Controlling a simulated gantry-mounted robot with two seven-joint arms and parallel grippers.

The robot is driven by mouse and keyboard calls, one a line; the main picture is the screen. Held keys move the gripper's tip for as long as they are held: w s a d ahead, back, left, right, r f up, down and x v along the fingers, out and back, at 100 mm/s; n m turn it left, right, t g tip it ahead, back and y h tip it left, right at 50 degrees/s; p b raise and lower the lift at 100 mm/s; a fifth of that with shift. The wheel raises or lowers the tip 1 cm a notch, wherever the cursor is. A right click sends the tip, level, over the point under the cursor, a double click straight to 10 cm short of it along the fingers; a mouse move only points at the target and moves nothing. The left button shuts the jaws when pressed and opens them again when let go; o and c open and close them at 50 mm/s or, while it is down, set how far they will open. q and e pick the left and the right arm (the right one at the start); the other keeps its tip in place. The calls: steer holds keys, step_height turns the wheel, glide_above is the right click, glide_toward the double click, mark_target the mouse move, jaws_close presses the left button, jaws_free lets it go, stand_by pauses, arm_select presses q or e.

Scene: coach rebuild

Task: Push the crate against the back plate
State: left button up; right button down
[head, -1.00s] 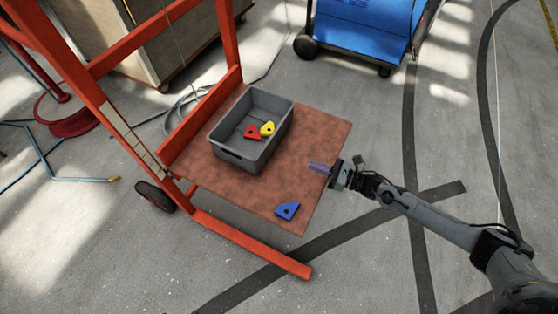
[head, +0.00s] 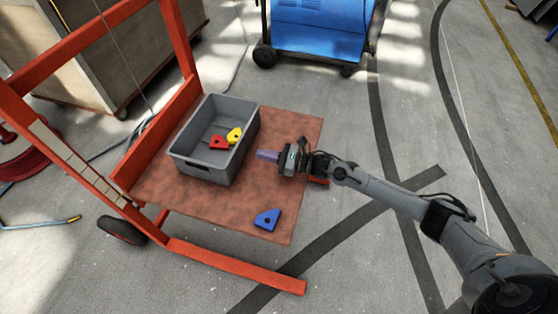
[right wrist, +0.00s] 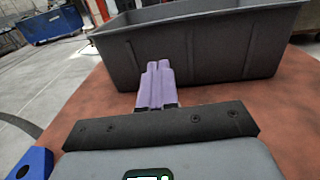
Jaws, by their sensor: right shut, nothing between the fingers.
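The open grey crate (head: 203,170) stands upright on the reddish-brown platform (head: 293,190) of an orange frame. A red block (head: 218,142) and a yellow block (head: 234,135) lie inside it. The orange back plate (head: 163,128) runs along the platform's left edge, with a narrow strip of platform seemingly between it and the crate. My right gripper (head: 266,155) is shut and empty, low over the platform just right of the crate. In the right wrist view its purple fingers (right wrist: 156,85) point at the crate's side wall (right wrist: 215,50); I cannot tell whether they touch. My left gripper is out of view.
A blue block (head: 267,219) lies near the platform's front edge; it also shows in the right wrist view (right wrist: 32,163). A blue wheeled machine (head: 320,30) and a wooden box (head: 125,60) stand behind. The platform's right side is mostly clear.

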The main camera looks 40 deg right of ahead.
mark_target(240, 150)
steer(key=b+x, duration=0.1)
steer(key=x, duration=0.3)
steer(key=shift+w+a+f+b, duration=0.15)
steer(key=shift+w+a+b, duration=0.05)
steer(key=shift+b, duration=0.15)
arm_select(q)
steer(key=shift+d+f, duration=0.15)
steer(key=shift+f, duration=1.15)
arm_select(e)
steer(key=shift+w+a, duration=0.3)
steer(key=shift+w, duration=0.05)
